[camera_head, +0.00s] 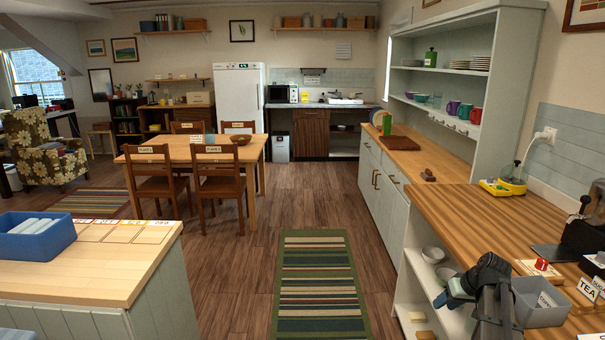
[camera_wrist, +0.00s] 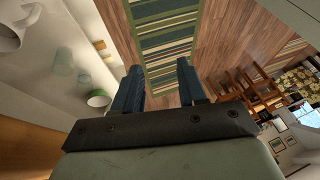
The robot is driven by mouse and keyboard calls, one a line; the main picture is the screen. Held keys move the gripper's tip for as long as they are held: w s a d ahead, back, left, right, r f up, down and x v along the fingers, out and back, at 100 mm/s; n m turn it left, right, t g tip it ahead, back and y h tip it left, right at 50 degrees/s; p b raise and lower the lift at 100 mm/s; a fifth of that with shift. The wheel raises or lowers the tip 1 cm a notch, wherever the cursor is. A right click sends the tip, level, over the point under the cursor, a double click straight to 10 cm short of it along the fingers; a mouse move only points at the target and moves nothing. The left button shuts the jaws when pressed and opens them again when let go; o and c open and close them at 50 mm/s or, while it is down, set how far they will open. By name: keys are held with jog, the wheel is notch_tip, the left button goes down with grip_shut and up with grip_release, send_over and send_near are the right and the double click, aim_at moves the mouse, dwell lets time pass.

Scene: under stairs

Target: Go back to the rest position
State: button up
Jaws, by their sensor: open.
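My gripper (camera_head: 452,290) is at the lower right in the head view, beside the open shelves under the right counter. In the wrist view my gripper (camera_wrist: 160,82) shows two blue-grey fingers spread apart with nothing between them. Past the fingers I see the striped rug (camera_wrist: 168,45) on the wooden floor. My arm hides part of the shelves in the head view.
The right counter (camera_head: 480,215) holds a grey bin (camera_head: 541,304), a yellow and green device (camera_head: 512,180) and tea labels. A left counter (camera_head: 100,270) carries a blue tray (camera_head: 36,243). The rug (camera_head: 320,285) between is clear.

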jog(key=s+a+f+g, duration=0.2)
jog(key=s+a+f, duration=0.35)
jog(key=f, duration=0.45)
jog(key=s+a+f+m+g, duration=0.1)
jog(key=s+a+f+g, duration=0.1)
jog(key=s+a+f, duration=0.5)
jog(key=s+a+f+g, duration=0.2)
jog(key=a+f, duration=0.3)
jog(key=f, duration=0.7)
jog(key=s+a+f+g+h, duration=0.1)
jog(key=s+f, duration=0.4)
jog(key=s, duration=0.5)
jog(key=s+a+f+g+h, duration=0.1)
jog(key=s+a+f, duration=0.3)
jog(key=s, duration=0.6)
jog(key=s+a+f+g+h, duration=0.1)
jog(key=s+a+f+g, duration=0.2)
jog(key=s+f, duration=0.3)
jog(key=s, duration=0.4)
jog(key=shift+a, duration=0.15)
